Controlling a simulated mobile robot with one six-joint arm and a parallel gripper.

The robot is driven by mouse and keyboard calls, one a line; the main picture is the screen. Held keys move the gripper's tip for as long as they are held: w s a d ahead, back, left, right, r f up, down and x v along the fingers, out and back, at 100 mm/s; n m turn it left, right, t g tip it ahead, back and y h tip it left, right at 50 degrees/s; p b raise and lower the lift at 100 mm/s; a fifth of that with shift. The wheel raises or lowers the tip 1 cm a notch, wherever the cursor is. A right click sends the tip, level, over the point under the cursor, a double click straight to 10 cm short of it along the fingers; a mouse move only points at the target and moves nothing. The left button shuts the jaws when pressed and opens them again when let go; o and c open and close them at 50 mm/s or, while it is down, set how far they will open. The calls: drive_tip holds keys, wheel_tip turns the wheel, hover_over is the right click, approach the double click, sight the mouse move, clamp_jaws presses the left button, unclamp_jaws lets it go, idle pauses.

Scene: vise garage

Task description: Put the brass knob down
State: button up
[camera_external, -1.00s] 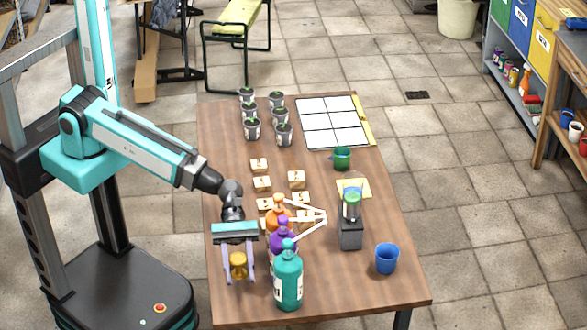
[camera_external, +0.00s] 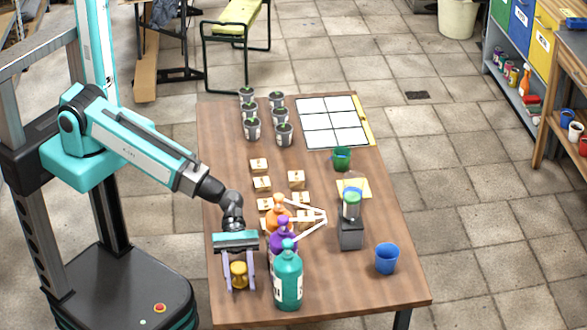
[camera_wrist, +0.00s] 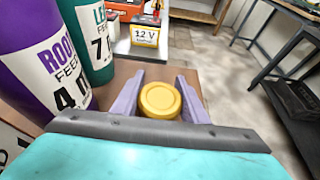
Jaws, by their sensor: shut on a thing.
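The brass knob (camera_external: 239,274) is a gold-yellow rounded piece between the two pale violet fingers of my gripper (camera_external: 239,280). In the wrist view the knob (camera_wrist: 160,101) shows its round top, with a finger of my gripper (camera_wrist: 160,100) on each side. The gripper is shut on it, at the near left part of the wooden table (camera_external: 380,300). I cannot tell whether the knob's underside touches the tabletop.
Just right of my gripper stand a teal bottle (camera_external: 288,280), a purple bottle (camera_external: 281,238) and an orange bottle (camera_external: 277,215). A blue cup (camera_external: 387,259) stands farther right. Bare wood lies between the teal bottle and the cup. Small wooden blocks (camera_external: 262,184) lie behind.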

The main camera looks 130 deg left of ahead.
sight(238, 264)
drive_tip(key=shift+f, duration=0.15)
drive_tip(key=o, duration=1.2)
drive_tip(key=v, duration=0.4)
drive_tip(key=p+v, duration=0.1)
drive_tip(key=v, duration=0.1)
drive_tip(key=shift+s+a+r, duration=0.1)
drive_tip(key=shift+s+r, duration=0.1)
drive_tip(key=shift+r, duration=0.2)
drive_tip(key=p+v, duration=0.3)
drive_tip(key=p, duration=0.2)
drive_tip(key=shift+s+a+r, duration=0.15)
drive_tip(key=shift+s+a, duration=0.05)
drive_tip(key=shift+a, duration=0.1)
drive_tip(key=shift+p+v, duration=0.8)
drive_tip(key=shift+p, duration=0.2)
